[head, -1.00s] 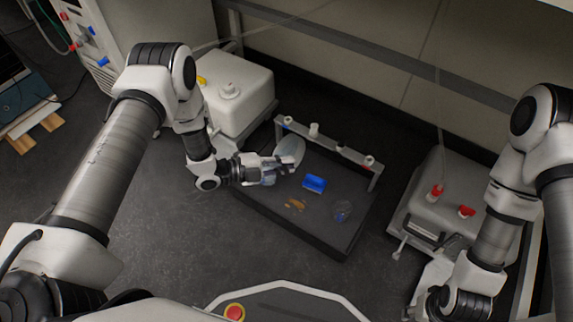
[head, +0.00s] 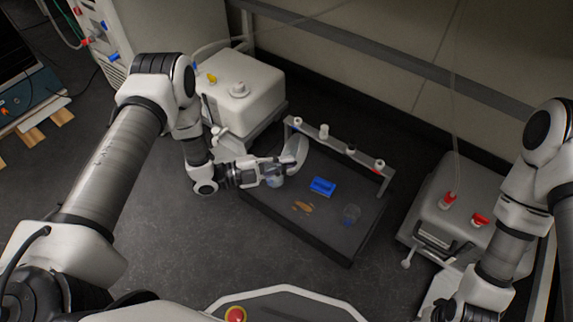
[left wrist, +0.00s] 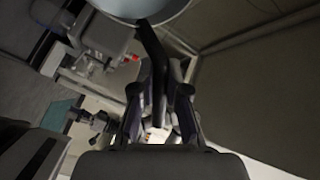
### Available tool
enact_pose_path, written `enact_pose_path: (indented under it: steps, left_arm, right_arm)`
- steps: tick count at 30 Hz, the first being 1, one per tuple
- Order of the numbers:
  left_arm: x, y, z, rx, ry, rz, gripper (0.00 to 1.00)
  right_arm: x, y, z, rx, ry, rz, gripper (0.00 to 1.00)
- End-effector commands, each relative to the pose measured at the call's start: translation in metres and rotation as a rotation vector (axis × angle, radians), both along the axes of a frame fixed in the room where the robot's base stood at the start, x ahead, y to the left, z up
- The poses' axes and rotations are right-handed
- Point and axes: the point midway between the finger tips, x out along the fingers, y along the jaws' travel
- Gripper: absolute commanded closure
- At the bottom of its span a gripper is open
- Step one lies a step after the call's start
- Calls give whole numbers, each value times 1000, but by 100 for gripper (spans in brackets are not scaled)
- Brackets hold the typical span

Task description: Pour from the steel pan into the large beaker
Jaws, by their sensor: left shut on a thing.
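My left gripper (head: 279,167) is shut on the dark handle (left wrist: 152,45) of the steel pan, which runs between its fingers in the left wrist view. The pan (head: 297,150) is held steeply tilted above the tray's far left part; its rounded body also shows at the top of the left wrist view (left wrist: 140,8). A clear bluish glass vessel (head: 275,181), likely the large beaker, stands just below the gripper and is partly hidden by it. Whether anything flows from the pan cannot be seen. My right gripper is not in view.
The dark tray (head: 300,240) also holds a blue block (head: 322,187), small brown pieces (head: 302,207) and a smaller clear vessel (head: 351,213). A rail with several caps (head: 340,150) runs along its back. White machines stand at left (head: 240,95) and right (head: 455,205).

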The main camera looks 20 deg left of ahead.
Motion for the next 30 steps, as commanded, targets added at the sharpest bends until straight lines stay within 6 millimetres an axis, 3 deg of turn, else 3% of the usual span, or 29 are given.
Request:
enact_pose_path:
  steps: [30]
  left_arm:
    - [-4,21,-4,-177,-36,1,100]
  right_arm:
    - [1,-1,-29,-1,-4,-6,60]
